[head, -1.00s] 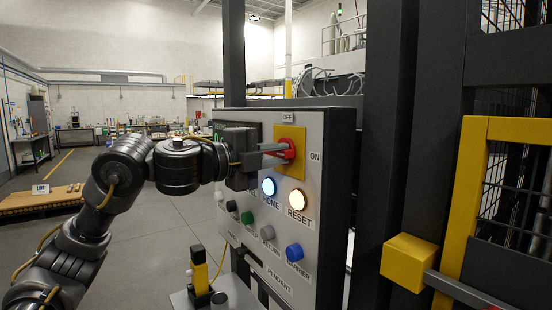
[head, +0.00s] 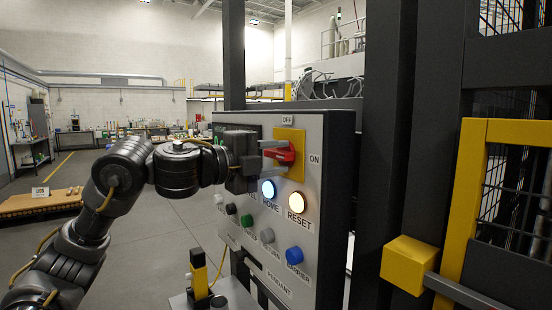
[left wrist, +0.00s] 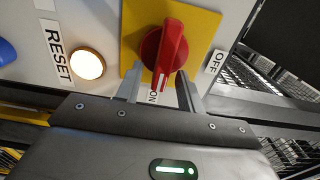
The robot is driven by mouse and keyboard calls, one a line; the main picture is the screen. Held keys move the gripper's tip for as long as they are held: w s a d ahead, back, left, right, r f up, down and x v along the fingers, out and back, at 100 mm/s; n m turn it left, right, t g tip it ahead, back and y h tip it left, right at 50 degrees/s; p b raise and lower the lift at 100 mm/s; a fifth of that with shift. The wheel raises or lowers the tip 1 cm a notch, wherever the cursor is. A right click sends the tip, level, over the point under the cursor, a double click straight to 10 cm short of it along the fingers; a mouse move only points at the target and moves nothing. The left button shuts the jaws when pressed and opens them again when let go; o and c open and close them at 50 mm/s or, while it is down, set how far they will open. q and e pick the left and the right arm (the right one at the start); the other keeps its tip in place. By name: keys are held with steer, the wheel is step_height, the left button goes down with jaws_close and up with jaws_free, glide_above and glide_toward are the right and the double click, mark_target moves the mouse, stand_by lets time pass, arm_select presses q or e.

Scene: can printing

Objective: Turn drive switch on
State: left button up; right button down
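The drive switch is a red rotary handle (head: 284,154) on a yellow plate (head: 291,174) at the upper part of the grey control panel. In the left wrist view the handle (left wrist: 162,52) has its marked tip toward the ON label (left wrist: 154,97); the OFF label (left wrist: 215,62) is off to the right. My left gripper (head: 274,156) is at the switch. In the left wrist view its two fingers (left wrist: 158,90) are spread apart, one each side of the handle's tip, with gaps between. My right gripper is not in view.
The panel (head: 310,225) carries a lit blue-white HOME button (head: 268,189), a lit RESET button (head: 297,202) and several unlit buttons below. A yellow-framed gate (head: 466,200) and dark posts stand at right. Open floor lies behind at left.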

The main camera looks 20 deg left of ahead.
arm_select(q)
steer(key=shift+s+a+f+b, duration=0.1)
steer(key=shift+s+a+b, duration=0.2)
steer(key=shift+s+a, duration=0.05)
steer(key=b+v, duration=0.3)
steer(key=v, duration=0.7)
steer(key=shift+d, duration=0.1)
